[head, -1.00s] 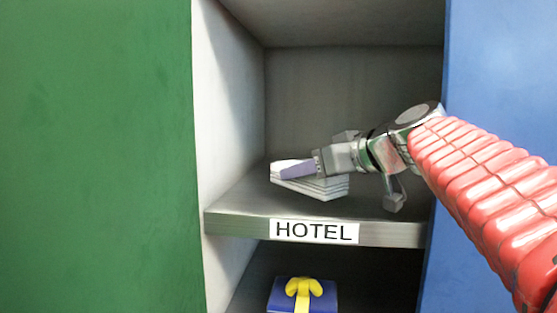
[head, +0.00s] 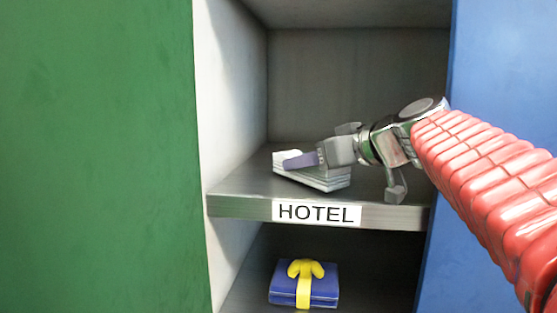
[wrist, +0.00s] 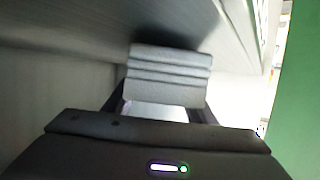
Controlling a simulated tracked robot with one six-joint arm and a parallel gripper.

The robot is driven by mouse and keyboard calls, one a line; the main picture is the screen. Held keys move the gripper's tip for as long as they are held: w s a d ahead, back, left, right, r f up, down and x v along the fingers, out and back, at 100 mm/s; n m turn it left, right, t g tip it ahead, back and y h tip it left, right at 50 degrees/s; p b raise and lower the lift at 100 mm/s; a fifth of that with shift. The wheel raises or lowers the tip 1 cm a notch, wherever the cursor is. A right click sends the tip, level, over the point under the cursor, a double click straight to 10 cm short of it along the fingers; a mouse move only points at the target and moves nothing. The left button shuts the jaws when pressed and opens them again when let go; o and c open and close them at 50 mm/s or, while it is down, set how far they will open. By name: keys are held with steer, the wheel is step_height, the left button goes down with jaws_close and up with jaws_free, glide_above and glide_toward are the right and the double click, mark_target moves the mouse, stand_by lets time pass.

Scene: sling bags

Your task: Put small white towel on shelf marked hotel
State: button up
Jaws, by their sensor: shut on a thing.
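The small white towel (head: 325,177) is a folded, layered stack at the shelf marked HOTEL (head: 235,205). It is at or just above the shelf surface; I cannot tell whether it rests fully on it. My gripper (head: 300,160) is shut on the towel from the right, with one purple-grey finger across its top. In the wrist view the towel (wrist: 168,75) sits between the two fingers of my gripper (wrist: 158,108), its folded layers facing the camera. The lower finger is hidden in the head view.
The HOTEL label (head: 317,213) is on the shelf's front edge. A blue folded item with a yellow bow (head: 304,284) lies on the shelf below. A green panel (head: 95,150) stands left and a blue panel (head: 505,70) right. The shelf behind the towel is clear.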

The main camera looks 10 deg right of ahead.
steer(key=shift+f, duration=0.3)
steer(key=o, duration=1.3)
steer(key=shift+v, duration=3.7)
